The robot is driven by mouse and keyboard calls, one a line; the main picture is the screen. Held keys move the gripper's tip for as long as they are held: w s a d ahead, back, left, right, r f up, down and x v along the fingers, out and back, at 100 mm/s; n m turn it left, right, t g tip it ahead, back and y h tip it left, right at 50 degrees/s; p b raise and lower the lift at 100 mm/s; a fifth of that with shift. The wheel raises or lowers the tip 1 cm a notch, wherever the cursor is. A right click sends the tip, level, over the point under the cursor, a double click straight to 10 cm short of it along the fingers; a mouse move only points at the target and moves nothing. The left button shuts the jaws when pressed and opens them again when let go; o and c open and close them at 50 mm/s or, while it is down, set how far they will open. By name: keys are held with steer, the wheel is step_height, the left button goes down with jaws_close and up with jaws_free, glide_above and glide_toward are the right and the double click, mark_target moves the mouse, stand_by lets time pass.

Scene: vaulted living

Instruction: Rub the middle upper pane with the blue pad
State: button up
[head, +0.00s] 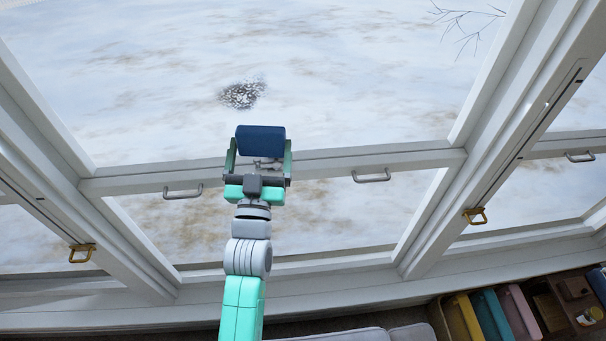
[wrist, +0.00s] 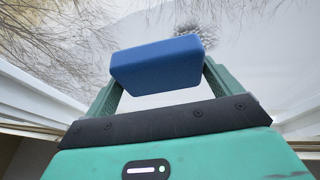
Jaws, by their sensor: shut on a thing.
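The blue pad (head: 260,138) is held between the fingers of my gripper (head: 259,153), which is shut on it. In the wrist view the pad (wrist: 158,65) spans the fingertips of my gripper (wrist: 157,75). The middle upper pane (head: 330,80) is the large glass behind and above the pad, with snowy ground seen through it. In the head view the pad overlaps the lower part of this pane, just above the crossbar (head: 330,162). I cannot tell whether the pad touches the glass.
Two grey handles (head: 371,176) (head: 183,192) stick out on the crossbar, either side of my arm. Thick slanted posts flank the pane, with brass latches (head: 475,216) (head: 82,253). A shelf with coloured items (head: 490,315) and a grey cushion (head: 412,333) are at lower right.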

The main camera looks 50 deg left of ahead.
steer(key=s+a+r+n+g+y, duration=0.2)
steer(key=s+a+r+y, duration=0.15)
steer(key=s+a, duration=0.3)
steer(key=shift+g+h, duration=0.3)
steer(key=shift+h, duration=0.05)
steer(key=shift+w+a+r+b, duration=0.15)
steer(key=shift+w+a+b, duration=0.7)
steer(key=shift+a+b, duration=0.1)
steer(key=shift+w+a+r+b, duration=0.1)
steer(key=shift+w+a+b, duration=0.7)
steer(key=shift+a, duration=0.15)
steer(key=shift+w+a+b, duration=0.55)
steer(key=shift+a+b, duration=0.2)
steer(key=shift+b, duration=0.1)
steer(key=shift+d, duration=0.1)
